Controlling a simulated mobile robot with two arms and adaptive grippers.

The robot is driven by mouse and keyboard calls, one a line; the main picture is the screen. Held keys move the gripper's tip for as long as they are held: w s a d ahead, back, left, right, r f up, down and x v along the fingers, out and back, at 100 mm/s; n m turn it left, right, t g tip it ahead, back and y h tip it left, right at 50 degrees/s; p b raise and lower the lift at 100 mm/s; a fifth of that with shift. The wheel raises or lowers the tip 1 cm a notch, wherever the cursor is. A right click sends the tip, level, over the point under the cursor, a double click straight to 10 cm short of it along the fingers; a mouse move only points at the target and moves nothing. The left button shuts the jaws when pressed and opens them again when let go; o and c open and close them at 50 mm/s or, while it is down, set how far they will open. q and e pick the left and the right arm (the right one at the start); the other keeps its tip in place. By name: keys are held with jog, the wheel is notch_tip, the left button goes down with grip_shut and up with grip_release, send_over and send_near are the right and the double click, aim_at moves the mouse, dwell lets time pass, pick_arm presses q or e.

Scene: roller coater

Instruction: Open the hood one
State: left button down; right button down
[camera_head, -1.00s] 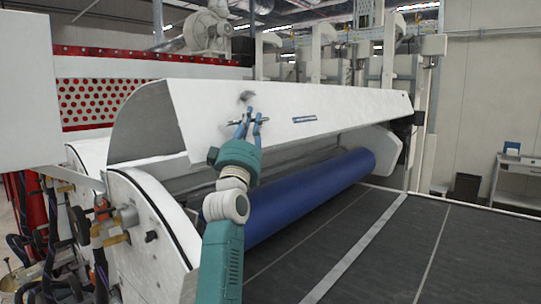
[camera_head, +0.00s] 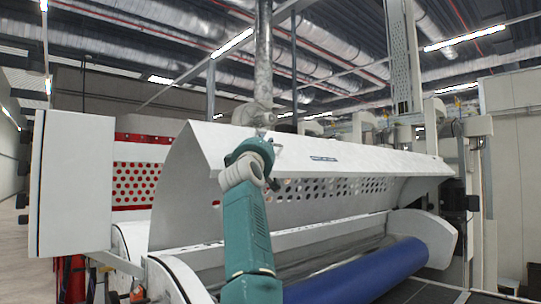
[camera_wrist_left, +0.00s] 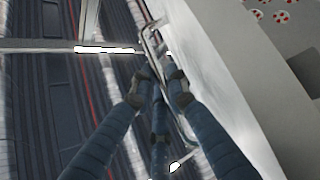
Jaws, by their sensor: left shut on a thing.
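The white hood (camera_head: 365,163) of the roller coater stands raised in the head view, with perforated metal showing beneath it. My left gripper (camera_head: 266,138) is at the hood's front panel, near its left end. In the left wrist view my left gripper (camera_wrist_left: 160,85) has its fingers closed around a thin metal handle (camera_wrist_left: 152,45) on the white panel. The fingertips and the handle are mostly hidden behind my wrist in the head view. My right gripper is not in view.
A blue roller (camera_head: 362,272) lies below the hood, above the dark conveyor bed (camera_head: 430,293). A white cabinet (camera_head: 75,185) stands at the left. Ceiling ducts and a vertical pipe (camera_head: 264,55) are above and behind the hood.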

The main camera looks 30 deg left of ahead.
pick_arm(q)
jog(key=shift+w+a+r, duration=0.1)
jog(key=shift+a+r, duration=0.25)
jog(key=shift+r, duration=0.05)
jog(key=c, duration=1.9)
grip_release()
jog(key=shift+c, duration=0.2)
jog(key=v, duration=1.2)
